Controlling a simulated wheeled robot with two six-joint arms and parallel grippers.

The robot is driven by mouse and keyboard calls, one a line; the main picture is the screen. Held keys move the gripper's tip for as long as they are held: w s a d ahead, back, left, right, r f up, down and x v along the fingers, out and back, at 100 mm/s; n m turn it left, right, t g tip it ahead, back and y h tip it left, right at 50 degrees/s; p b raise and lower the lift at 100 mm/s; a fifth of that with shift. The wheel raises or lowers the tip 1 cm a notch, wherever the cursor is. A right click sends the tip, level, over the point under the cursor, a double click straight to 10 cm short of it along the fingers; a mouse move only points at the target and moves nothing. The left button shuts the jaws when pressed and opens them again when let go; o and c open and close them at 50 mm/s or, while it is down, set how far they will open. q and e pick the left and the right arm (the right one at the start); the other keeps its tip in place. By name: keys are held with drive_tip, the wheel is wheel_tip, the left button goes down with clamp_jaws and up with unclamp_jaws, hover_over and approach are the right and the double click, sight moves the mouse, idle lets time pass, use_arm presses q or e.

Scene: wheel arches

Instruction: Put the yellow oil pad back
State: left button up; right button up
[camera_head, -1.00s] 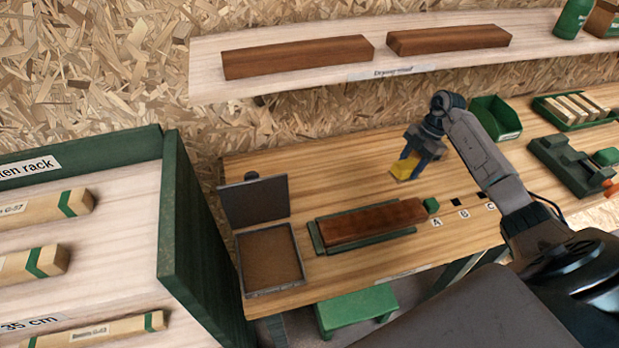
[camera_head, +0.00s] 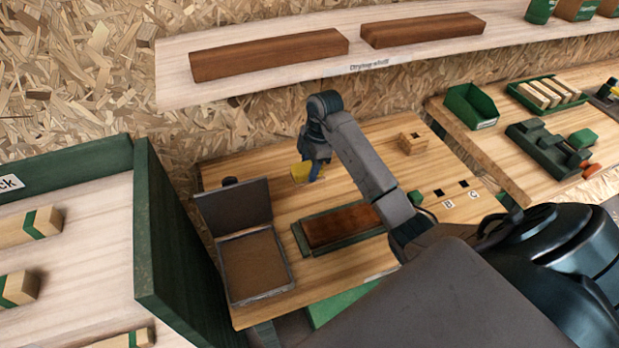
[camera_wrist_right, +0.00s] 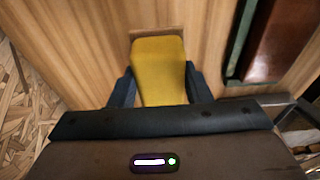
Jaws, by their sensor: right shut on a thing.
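The yellow oil pad (camera_head: 301,172) is held in my right gripper (camera_head: 314,174), above the wooden bench (camera_head: 365,155) and behind the brown beam. In the right wrist view the yellow pad (camera_wrist_right: 160,72) sits between the two dark fingers of my right gripper (camera_wrist_right: 159,88), which are shut on it. An open grey tin (camera_head: 255,266) with a brown inside and raised lid (camera_head: 232,207) stands on the bench to the left of the gripper. Whether the pad touches the bench is hard to tell. My left gripper is not in view.
A dark brown beam (camera_head: 342,225) lies in a green holder on the bench. A small wooden block (camera_head: 412,143) stands at the back right. A green-sided rack (camera_head: 185,255) is at the left. A shelf (camera_head: 290,75) with two beams hangs above.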

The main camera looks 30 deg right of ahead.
drive_tip(key=shift+f, duration=0.35)
wheel_tip(320, 180, down, 3)
drive_tip(key=shift+s+f+p, duration=0.1)
drive_tip(key=shift+p, duration=0.5)
drive_tip(key=shift+f, duration=0.3)
drive_tip(key=shift+f, duration=0.15)
drive_tip(key=o, duration=1.3)
